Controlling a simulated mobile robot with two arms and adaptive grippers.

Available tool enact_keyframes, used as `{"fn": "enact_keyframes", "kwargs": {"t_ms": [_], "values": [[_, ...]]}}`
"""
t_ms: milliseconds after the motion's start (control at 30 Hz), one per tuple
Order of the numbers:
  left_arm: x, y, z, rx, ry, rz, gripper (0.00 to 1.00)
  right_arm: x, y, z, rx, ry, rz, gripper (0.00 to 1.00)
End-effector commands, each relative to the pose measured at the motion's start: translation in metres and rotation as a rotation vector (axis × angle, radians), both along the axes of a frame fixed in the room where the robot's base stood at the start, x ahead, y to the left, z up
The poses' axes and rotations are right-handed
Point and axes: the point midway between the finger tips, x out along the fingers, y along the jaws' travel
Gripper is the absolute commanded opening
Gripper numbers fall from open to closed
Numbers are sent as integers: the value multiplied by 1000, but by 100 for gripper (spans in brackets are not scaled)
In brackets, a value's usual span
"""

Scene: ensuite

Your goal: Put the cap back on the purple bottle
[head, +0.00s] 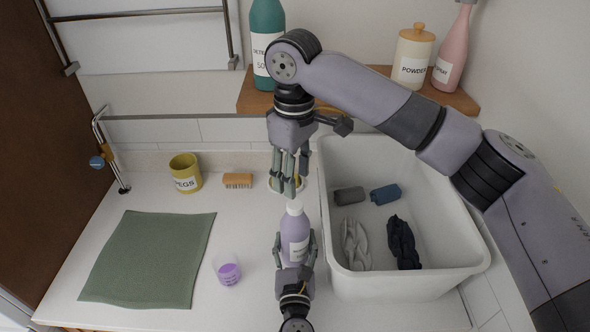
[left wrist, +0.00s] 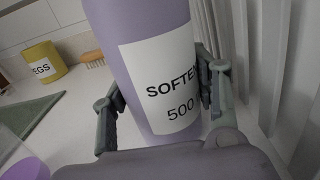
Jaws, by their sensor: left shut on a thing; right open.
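The purple bottle (head: 293,246) stands upright on the white counter (head: 160,300), with a white label reading "SOFTE…" in the left wrist view (left wrist: 158,75). My right gripper (head: 287,188) is open, pointing down, just above and behind the white top in the picture, apparently empty.
A white tub (head: 405,285) with dark and grey items stands close right of the bottle. A round dish (head: 300,183) is partly hidden behind my right fingers.

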Motion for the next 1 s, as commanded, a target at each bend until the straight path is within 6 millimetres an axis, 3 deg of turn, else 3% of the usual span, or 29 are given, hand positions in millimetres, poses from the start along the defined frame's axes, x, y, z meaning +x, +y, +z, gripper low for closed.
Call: {"fn": "enact_keyframes", "kwargs": {"t_ms": [200,400,867,1000], "values": [[0,0,-1,1,2,0,0,0,-1,4,-1,0,365,44],[0,0,-1,1,2,0,0,0,-1,5,1,3,555,44],[0,0,-1,1,2,0,0,0,-1,4,1,3,599,44],[0,0,-1,1,2,0,0,0,-2,-5,0,5,598,44]]}}
